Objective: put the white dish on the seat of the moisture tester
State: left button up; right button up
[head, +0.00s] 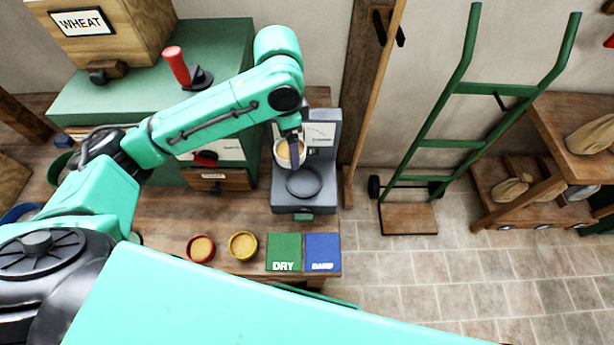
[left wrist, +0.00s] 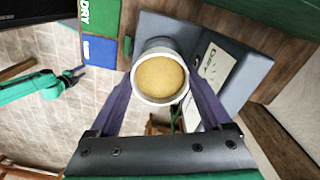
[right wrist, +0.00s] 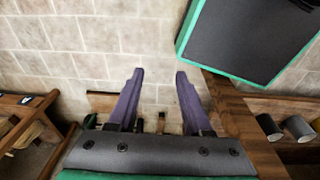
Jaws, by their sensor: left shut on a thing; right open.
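The white dish (head: 289,153), filled with tan grain, is held up in the jaws of my left gripper (head: 291,144). In the left wrist view the dish (left wrist: 160,102) sits level between the two purple fingers (left wrist: 160,88). The grey moisture tester (head: 304,205) stands at the right end of the bench. Its round dark seat (head: 304,182) is bare, and in the head view the dish shows just above and behind it, apart from it. My right gripper (right wrist: 158,76) is open and empty over the tiled floor.
A red-rimmed bowl (head: 200,248) and a yellow-rimmed bowl (head: 243,246) stand at the bench's front, left of the green DRY mat (head: 284,252) and blue DAMP mat (head: 322,252). A broom (head: 372,100) and green hand truck (head: 455,142) stand right of the bench.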

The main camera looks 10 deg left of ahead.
pick_arm(q)
jog(key=r+m, duration=0.3)
jog(key=shift+d+r+m, duration=0.3)
jog(key=shift+d, duration=0.05)
jog(key=d+r+m, duration=0.1)
jog(key=m, duration=0.1)
jog(key=w+r+m, duration=0.1)
jog(key=m, duration=0.1)
jog(key=shift+d+r, duration=0.35)
jog(key=shift+d, duration=0.05)
jog(key=shift+m, duration=0.5)
jog(key=f, duration=0.4)
jog(key=shift+w+d+b, duration=0.2)
jog(key=shift+w+b, duration=0.15)
notch_tip(320, 180, down, 16)
jog(key=shift+s+a+r+p, duration=0.15)
jog(key=shift+r+p, duration=0.1)
jog(key=shift+p, duration=0.35)
jog(key=shift+f, duration=0.15)
pick_arm(e)
jog(key=shift+s+a, duration=0.4)
jog(key=shift+s, duration=0.45)
pick_arm(q)
jog(key=shift+f, duration=0.15)
